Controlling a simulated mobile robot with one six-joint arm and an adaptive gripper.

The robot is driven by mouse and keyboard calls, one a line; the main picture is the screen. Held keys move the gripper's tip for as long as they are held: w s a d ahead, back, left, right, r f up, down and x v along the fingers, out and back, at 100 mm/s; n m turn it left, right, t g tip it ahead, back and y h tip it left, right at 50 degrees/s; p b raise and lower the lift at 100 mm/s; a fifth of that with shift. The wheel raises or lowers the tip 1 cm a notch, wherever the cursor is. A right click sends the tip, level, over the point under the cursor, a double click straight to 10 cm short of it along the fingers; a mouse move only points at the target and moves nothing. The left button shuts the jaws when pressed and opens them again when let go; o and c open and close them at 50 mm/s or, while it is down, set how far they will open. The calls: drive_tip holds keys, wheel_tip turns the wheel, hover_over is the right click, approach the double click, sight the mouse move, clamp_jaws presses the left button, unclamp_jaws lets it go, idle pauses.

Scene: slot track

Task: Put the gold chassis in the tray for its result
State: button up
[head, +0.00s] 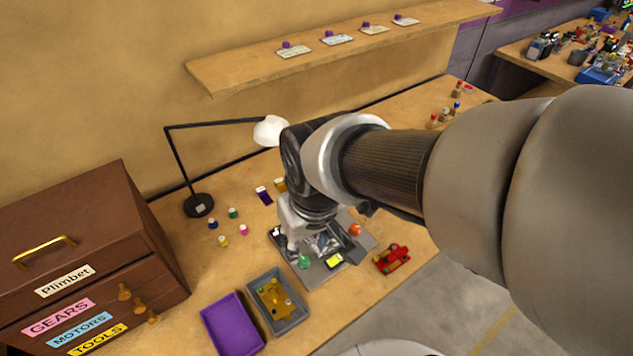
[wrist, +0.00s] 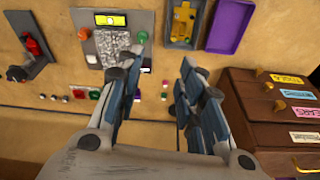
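The gold chassis (head: 273,296) lies inside a grey tray (head: 303,318) at the front of the bench. It also shows in the wrist view (wrist: 183,20), at the top. An empty purple tray (head: 232,326) lies just left of the grey one and shows in the wrist view (wrist: 232,25). My gripper (head: 291,246) hangs over the back left part of a grey test station (head: 318,278), apart from the chassis. In the wrist view my gripper (wrist: 164,60) has its fingers spread, with nothing between them. The station has a yellow-lit screen (head: 334,260) and a green button (head: 304,262).
A brown drawer cabinet (head: 90,250) stands at the left. Small coloured-top pieces (head: 224,241) sit between the lamp and station. A red car (head: 391,258) is right of the station. A shelf (head: 340,50) with cards hangs above.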

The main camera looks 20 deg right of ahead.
drive_tip(key=s+d+r+t, duration=0.1)
drive_tip(key=s+d+r, duration=0.1)
drive_tip(key=s, duration=0.2)
drive_tip(key=s+d+r+m+t, duration=0.1)
drive_tip(key=s+r, duration=0.2)
drive_tip(key=s, duration=0.1)
drive_tip(key=shift+s+d+r, duration=0.35)
drive_tip(key=shift+d, duration=0.05)
idle(0.7)
